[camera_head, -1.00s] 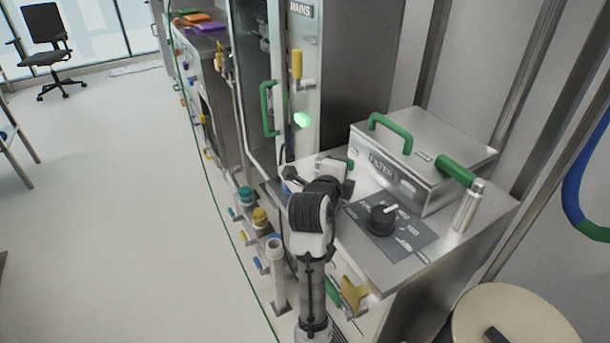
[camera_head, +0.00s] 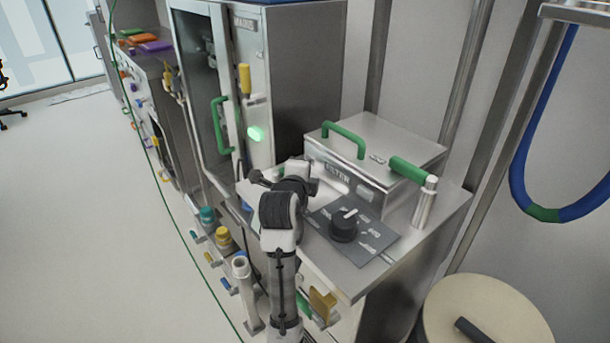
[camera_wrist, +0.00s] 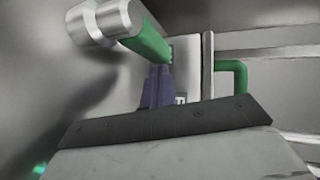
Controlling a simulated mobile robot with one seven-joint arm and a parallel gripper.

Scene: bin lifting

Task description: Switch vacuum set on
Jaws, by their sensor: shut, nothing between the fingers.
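A black rotary knob (camera_head: 345,226) with a pale pointer sits on a dark grey labelled panel (camera_head: 378,243) on top of the steel cabinet. The pointer aims toward the upper right; the panel lettering is too small to read. I cannot tell from lettering which control is the vacuum set. My arm stands left of the knob, apart from it in the picture. My gripper (camera_wrist: 160,75) shows in the wrist view as dark purple fingers, shut and empty. A green handle with a metal end (camera_wrist: 145,38) is just above the fingertips there. In the head view the fingertips are hard to make out.
A steel box (camera_head: 372,150) with a green handle stands behind the panel. A green grip on a metal post (camera_head: 424,205) stands at its right. A tall cabinet (camera_head: 262,110) with a lit green lamp (camera_head: 256,133) is behind my arm. A round beige lid (camera_head: 500,320) is at lower right.

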